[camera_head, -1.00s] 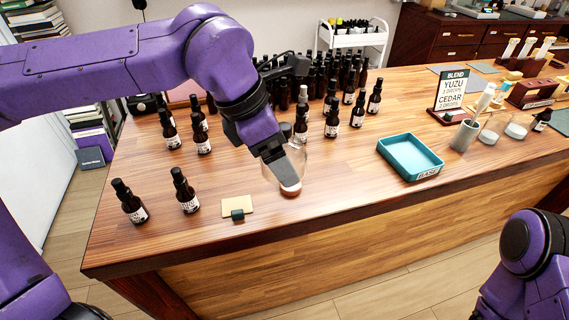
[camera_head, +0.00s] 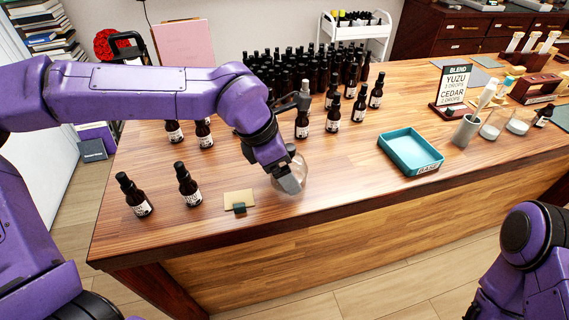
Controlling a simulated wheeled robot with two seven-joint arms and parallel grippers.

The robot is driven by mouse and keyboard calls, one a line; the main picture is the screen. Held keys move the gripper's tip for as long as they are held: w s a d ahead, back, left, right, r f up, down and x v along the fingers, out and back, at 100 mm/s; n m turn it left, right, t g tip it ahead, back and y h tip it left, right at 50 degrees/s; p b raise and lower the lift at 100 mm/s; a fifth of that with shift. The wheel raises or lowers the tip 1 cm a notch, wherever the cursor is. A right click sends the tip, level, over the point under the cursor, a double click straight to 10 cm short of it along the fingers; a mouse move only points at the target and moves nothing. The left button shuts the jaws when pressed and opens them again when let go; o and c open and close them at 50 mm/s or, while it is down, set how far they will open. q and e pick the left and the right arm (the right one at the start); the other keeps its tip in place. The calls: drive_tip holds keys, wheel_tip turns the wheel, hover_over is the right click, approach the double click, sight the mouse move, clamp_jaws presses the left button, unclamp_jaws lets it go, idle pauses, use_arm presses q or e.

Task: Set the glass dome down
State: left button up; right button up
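The clear glass dome (camera_head: 301,172) is at my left gripper (camera_head: 291,184), over the front middle of the wooden table. The gripper points down and its fingers overlap the dome's front. It appears shut on the dome, though the gripper hides much of the glass and the exact contact. I cannot tell whether the dome's lower edge touches the tabletop. My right gripper is out of view; only part of my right arm shows at lower right.
A tan card with a dark green clip (camera_head: 239,200) lies left of the dome, with brown bottles (camera_head: 188,185) beyond it. A teal tray (camera_head: 411,152) is to the right. Many bottles crowd the back. The table between dome and tray is clear.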

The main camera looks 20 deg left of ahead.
use_arm(q)
drive_tip(key=shift+f, duration=0.3)
drive_tip(key=o, duration=0.9)
drive_tip(key=shift+o, duration=0.2)
drive_tip(key=shift+r, duration=0.3)
drive_tip(key=v, duration=1.2)
drive_tip(key=shift+r, duration=0.4)
